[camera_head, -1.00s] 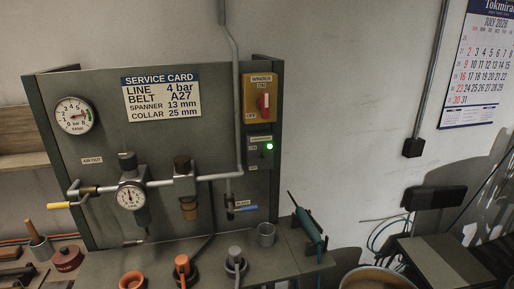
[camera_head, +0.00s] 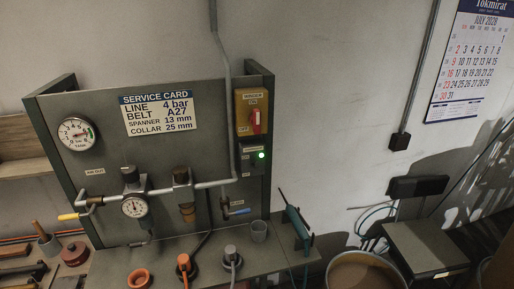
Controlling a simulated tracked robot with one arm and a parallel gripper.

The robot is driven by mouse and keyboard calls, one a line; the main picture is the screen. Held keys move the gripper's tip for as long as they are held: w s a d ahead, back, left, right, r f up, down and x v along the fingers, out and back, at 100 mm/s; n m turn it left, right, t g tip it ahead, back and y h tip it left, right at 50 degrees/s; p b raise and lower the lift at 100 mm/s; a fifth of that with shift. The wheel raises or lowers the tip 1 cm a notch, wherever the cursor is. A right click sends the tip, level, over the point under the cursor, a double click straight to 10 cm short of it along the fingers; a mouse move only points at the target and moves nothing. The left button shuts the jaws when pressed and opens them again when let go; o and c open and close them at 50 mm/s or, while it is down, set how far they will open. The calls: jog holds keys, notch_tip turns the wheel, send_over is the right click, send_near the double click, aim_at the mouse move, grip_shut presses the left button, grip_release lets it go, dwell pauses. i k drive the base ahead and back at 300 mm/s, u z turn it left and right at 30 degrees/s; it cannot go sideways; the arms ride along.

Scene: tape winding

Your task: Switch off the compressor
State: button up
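A small dark switch box (camera_head: 252,160) with a lit green lamp (camera_head: 261,155) sits on the right side of the grey panel (camera_head: 100,200). Its label is too small to read with certainty. Above it is a yellow switch plate (camera_head: 243,100) with a red knob (camera_head: 256,122), which stands upright. The compressor itself cannot be made out. My gripper is not in view.
A pipe (camera_head: 218,60) runs down the panel just left of the switches. A blue-handled valve (camera_head: 238,212) is below them. A round tub (camera_head: 366,262) is at lower right.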

aim_at(257, 165)
jog(key=z, duration=0.55)
jog(key=k, duration=1.35)
jog(key=z, duration=0.75)
jog(key=i, duration=1.9)
jog(key=u, duration=1.1)
jog(key=i, duration=0.35)
jog(key=u, duration=0.15)
